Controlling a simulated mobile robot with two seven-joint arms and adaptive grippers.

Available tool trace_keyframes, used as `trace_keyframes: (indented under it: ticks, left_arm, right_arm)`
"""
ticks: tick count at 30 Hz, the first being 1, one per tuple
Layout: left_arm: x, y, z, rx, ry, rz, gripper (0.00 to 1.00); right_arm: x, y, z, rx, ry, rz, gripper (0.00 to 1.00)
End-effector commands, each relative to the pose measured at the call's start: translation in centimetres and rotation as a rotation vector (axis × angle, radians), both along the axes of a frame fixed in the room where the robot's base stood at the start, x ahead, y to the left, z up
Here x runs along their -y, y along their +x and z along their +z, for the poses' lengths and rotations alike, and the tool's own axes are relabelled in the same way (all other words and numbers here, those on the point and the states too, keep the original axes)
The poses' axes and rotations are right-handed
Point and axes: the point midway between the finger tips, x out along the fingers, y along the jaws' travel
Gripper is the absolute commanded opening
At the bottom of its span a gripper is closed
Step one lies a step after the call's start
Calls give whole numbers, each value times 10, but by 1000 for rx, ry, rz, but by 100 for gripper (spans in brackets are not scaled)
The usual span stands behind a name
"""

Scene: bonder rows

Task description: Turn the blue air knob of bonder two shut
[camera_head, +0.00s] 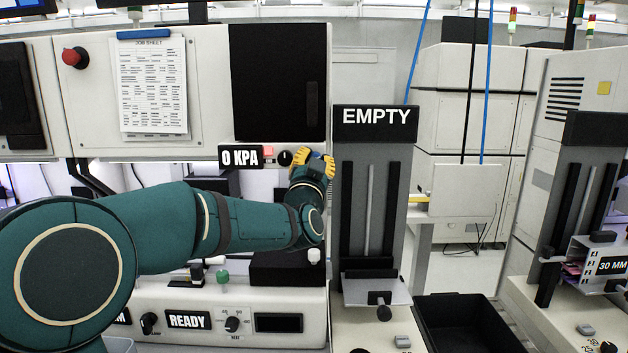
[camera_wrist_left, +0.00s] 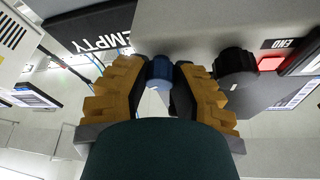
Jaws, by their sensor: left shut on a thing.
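The blue air knob (camera_wrist_left: 160,72) sits between the two yellow fingers of my left gripper (camera_wrist_left: 158,85) in the left wrist view. My left gripper is shut on it. In the head view my left gripper (camera_head: 313,165) is at the right end of the bonder's panel (camera_head: 200,150), and its fingers and wrist mostly hide the knob. I cannot tell from these frames how far the knob is turned. A display reading "0 KPA" (camera_head: 240,157) is to the left of the gripper. My right gripper is not in view.
A black knob (camera_head: 285,158) and a red button (camera_head: 268,151) are close to the left of my gripper. A grey stand marked "EMPTY" (camera_head: 376,118) rises close on its right. A "READY" display (camera_head: 187,320) is below my arm. A black bin (camera_head: 465,325) stands at the lower right.

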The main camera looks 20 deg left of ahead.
Motion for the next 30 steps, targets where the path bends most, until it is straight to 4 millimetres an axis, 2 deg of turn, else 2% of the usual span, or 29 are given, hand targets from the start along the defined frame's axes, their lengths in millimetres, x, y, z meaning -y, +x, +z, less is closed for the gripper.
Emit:
trace_keyframes:
  ticks: [1, 3, 12, 30]
  left_arm:
    - [0, 0, -2, 21, -46, 0, 0]
    - [1, 0, -2, 38, -109, -1, 0]
    - [1, 0, 1, 116, -384, -1, 0]
    - [1, 0, 5, 257, -869, -2, 0]
  right_arm:
    - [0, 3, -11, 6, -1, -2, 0]
    - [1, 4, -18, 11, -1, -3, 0]
    - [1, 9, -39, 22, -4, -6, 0]
    - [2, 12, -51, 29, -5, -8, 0]
